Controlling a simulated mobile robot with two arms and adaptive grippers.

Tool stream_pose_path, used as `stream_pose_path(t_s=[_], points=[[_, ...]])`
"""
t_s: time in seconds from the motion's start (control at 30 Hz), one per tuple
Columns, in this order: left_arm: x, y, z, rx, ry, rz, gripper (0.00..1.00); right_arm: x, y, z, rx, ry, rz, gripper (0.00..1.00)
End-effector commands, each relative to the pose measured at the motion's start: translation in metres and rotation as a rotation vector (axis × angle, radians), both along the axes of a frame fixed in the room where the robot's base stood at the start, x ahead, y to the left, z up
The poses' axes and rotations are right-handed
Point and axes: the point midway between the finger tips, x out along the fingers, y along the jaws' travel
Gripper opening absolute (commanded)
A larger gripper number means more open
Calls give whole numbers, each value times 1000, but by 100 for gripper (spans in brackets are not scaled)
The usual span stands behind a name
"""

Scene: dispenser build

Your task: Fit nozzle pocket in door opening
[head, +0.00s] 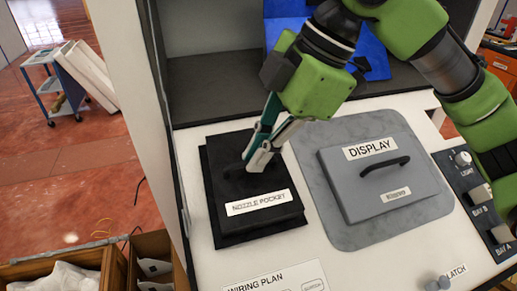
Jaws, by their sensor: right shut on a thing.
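The nozzle pocket (262,220) is a black box-like panel with a white "NOZZLE POCKET" label and a dark handle on top. It lies on the left of the white work surface, on or over a larger black mat or base (233,241); I cannot tell whether it is lifted. My right gripper (258,163) reaches down from above and is shut on the handle of the nozzle pocket, hiding part of it. I cannot identify a door opening for certain. My left gripper is not in view.
A grey display panel (415,205) with a black handle lies on a grey mat (335,228) to the right. A switch panel (478,205) stands at the right edge. A wiring plan sheet (280,283) lies in front. A blue thing (281,29) is behind. Wooden bins (90,258) stand at the lower left.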

Motion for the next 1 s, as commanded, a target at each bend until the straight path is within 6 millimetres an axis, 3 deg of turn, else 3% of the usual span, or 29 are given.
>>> stream_pose_path(t_s=[1.0], points=[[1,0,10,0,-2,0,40,0,0,1,2,0,0,0]])
